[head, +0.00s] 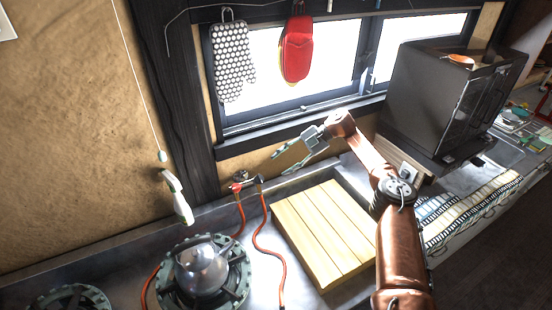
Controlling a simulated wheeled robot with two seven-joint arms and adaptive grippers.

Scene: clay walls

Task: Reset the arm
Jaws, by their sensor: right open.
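My right arm reaches up from the lower right in copper-coloured links. My right gripper (290,159) is at its end, pointing left, in front of the window sill and above the back of the counter. Its grey fingers are apart, and nothing shows between them. It is beyond the far edge of a wooden board (322,232) and to the right of the gas valve. My left gripper does not show in the head view.
A metal kettle (202,268) sits on a burner at the lower left. Red hoses (265,244) run from a valve (243,183). A black oven (448,98) stands at right, near striped towels (470,208). Mitts (231,62) hang at the window. A white spray bottle (177,197) is at left.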

